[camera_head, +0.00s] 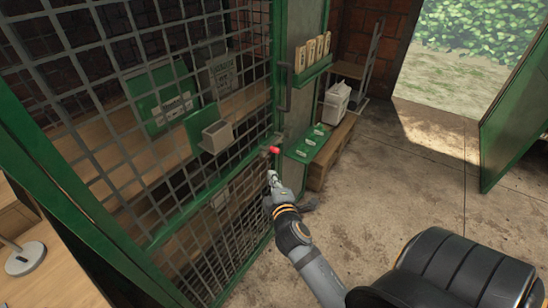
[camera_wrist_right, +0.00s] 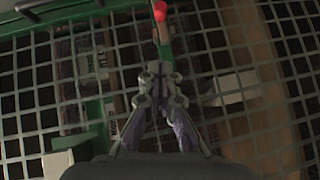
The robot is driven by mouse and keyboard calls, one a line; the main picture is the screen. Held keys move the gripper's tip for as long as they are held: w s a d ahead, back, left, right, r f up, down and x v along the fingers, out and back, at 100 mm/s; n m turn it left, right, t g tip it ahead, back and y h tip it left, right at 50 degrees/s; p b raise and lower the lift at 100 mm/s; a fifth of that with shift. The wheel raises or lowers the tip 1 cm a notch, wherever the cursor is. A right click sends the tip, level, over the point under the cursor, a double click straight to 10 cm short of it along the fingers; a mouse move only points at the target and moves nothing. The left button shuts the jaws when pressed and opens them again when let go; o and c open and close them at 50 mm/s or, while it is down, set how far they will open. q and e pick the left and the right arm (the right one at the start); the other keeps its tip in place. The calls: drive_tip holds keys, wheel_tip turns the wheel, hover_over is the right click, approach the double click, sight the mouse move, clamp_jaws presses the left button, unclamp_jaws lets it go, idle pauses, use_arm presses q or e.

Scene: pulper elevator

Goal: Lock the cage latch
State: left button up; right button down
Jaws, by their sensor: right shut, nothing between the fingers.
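The cage door (camera_head: 205,199) is a grey wire mesh in a green frame, and it stands in front of me at the left. The cage latch (camera_head: 273,150) has a red knob and sits at the right edge of the door. In the right wrist view the red knob (camera_wrist_right: 159,10) shows at the top, beyond the fingertips. My right gripper (camera_head: 272,178) is shut and empty, just below the latch and apart from it. In the wrist view its fingertips (camera_wrist_right: 160,70) are together in front of the mesh. My left gripper is not in view.
A dark handle (camera_head: 285,89) is on the green post above the latch. Green shelves (camera_head: 303,149) and a wooden pallet (camera_head: 331,157) with a white container (camera_head: 336,102) stand to the right. The concrete floor (camera_head: 400,170) is clear toward the open green door (camera_head: 508,120).

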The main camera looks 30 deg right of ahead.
approach(272, 151)
drive_tip(key=w+a, duration=0.2)
drive_tip(key=w, duration=0.2)
drive_tip(key=d, duration=0.2)
drive_tip(key=w+d, duration=0.1)
drive_tip(key=shift+w+d+f, duration=0.1)
drive_tip(key=shift+d+f, duration=0.15)
drive_tip(key=shift+f, duration=0.1)
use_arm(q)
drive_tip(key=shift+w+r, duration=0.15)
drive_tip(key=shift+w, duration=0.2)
use_arm(e)
drive_tip(key=shift+w+d+f, duration=0.1)
drive_tip(key=shift+w+d, duration=0.05)
drive_tip(key=shift+d, duration=0.15)
drive_tip(key=d, duration=0.1)
drive_tip(key=w+d, duration=0.1)
drive_tip(key=d, duration=0.1)
drive_tip(key=w+d, duration=0.1)
drive_tip(key=d, duration=0.1)
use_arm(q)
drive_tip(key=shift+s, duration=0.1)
use_arm(e)
drive_tip(key=shift+a, duration=0.1)
